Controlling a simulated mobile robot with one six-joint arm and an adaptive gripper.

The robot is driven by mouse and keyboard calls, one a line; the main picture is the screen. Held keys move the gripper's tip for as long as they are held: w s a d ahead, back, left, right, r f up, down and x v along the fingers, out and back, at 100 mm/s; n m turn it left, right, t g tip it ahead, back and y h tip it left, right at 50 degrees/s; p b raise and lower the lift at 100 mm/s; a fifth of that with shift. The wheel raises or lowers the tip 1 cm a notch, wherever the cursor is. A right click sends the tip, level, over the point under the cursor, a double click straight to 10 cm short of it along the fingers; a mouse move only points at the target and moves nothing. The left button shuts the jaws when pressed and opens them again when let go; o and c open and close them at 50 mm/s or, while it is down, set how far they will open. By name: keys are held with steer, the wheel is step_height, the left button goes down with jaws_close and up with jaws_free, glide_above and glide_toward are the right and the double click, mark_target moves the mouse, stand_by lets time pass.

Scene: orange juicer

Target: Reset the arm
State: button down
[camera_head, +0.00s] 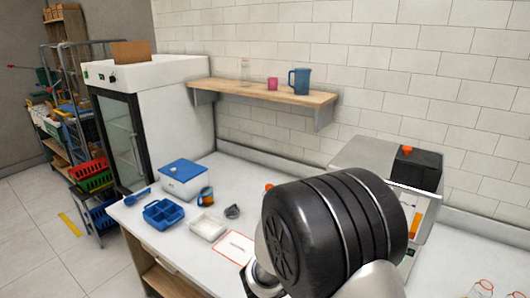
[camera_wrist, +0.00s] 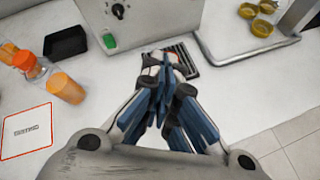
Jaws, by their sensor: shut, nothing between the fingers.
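My gripper (camera_wrist: 166,78) shows in the wrist view with its blue-padded fingers drawn together and nothing held between them. It is above the white counter (camera_wrist: 235,95), in front of a grey machine (camera_wrist: 150,22) with a black knob and a green button. In the head view my arm fills the lower right and hides part of the juicer (camera_head: 365,155); the gripper cannot be made out there.
Orange-topped containers (camera_wrist: 63,88) and a black tray (camera_wrist: 66,42) stand left in the wrist view. The head view shows a blue-lidded box (camera_head: 183,180), a blue divided tray (camera_head: 163,213), a white tray (camera_head: 208,227) and a wall shelf (camera_head: 260,91) holding a blue jug (camera_head: 300,81).

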steer(key=s+d+r+m+g+y, duration=0.1)
steer(key=s+d+r+m+g, duration=0.1)
steer(key=s+d+r+m, duration=0.45)
steer(key=s+d+r+m+g, duration=0.1)
steer(key=s+r+m+g, duration=0.1)
steer(key=s+r+m, duration=0.5)
steer(key=s+a+m+y, duration=0.4)
steer(key=s, duration=0.3)
steer(key=s+a+r+m+t+y+b, duration=0.1)
steer(key=s+a+m+y, duration=0.2)
steer(key=s+a+m, duration=0.2)
steer(key=s, duration=0.3)
steer(key=shift+s+y, duration=0.15)
steer(key=shift+y, duration=0.25)
steer(key=c, duration=2.3)
jaws_free()
steer(key=shift+d+r, duration=0.1)
